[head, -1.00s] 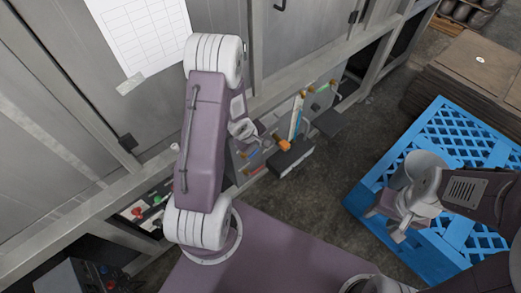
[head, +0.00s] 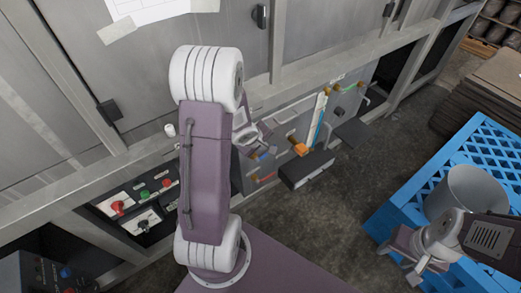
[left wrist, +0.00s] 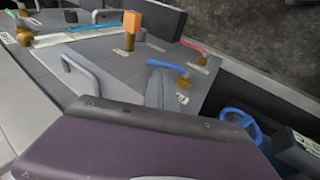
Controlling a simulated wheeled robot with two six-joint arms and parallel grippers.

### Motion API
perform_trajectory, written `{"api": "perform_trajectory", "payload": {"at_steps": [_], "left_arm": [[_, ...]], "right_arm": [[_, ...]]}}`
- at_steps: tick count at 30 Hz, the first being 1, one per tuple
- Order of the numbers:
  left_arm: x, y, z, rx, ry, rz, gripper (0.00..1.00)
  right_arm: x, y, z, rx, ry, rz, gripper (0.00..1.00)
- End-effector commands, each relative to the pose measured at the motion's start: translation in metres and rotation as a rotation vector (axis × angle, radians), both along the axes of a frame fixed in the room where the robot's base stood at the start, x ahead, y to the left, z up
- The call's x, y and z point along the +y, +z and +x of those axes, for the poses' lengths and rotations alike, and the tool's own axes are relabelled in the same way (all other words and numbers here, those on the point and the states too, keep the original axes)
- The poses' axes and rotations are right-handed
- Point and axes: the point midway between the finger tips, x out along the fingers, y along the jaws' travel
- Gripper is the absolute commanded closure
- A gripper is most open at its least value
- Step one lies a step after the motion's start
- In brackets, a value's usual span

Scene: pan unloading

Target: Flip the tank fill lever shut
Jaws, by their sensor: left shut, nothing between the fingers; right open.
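A grey valve panel carries several coloured levers; I cannot read which label is tank fill. A blue lever (head: 263,155) on a brass valve shows beside my left gripper, and in the left wrist view (left wrist: 168,67). A red lever (head: 266,177) is near it, also in the left wrist view (left wrist: 195,47). A green lever (head: 350,86) is farther right. My left gripper (head: 266,128) is shut and empty; its grey fingers (left wrist: 155,85) show close to the blue lever, contact unclear. My right gripper (head: 402,262) is open and empty, near the blue crate.
An orange block (head: 300,149) and a black box (head: 306,168) stick out from the panel. A grey handle (left wrist: 82,72) stands on it. A blue handwheel (left wrist: 242,122) is at the lower right of the wrist view. A blue crate (head: 480,150) holds a grey bucket (head: 472,190). Floor between is clear.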

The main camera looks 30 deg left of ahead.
Motion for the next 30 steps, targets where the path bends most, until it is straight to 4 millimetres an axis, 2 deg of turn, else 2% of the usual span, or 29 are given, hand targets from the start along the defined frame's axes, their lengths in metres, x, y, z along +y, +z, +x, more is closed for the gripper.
{"api": "perform_trajectory", "payload": {"at_steps": [1,6,9,15,30], "left_arm": [[0.000,-0.019,0.006,0.000,-0.002,0.000,1.00],[0.000,-0.045,0.023,0.000,-0.003,0.001,1.00],[0.001,-0.053,0.030,-0.001,-0.002,0.000,1.00],[0.001,-0.058,0.036,-0.001,-0.002,-0.001,1.00],[0.000,-0.058,0.038,0.000,-0.001,0.000,1.00]], "right_arm": [[0.000,-0.017,0.000,0.000,0.000,0.000,0.53],[0.000,-0.039,0.000,0.000,0.000,0.000,0.53],[0.000,-0.046,0.000,0.000,0.000,0.000,0.53],[0.000,-0.051,0.000,0.000,0.000,0.000,0.53],[0.000,-0.046,0.000,0.000,0.000,0.000,0.53]]}}
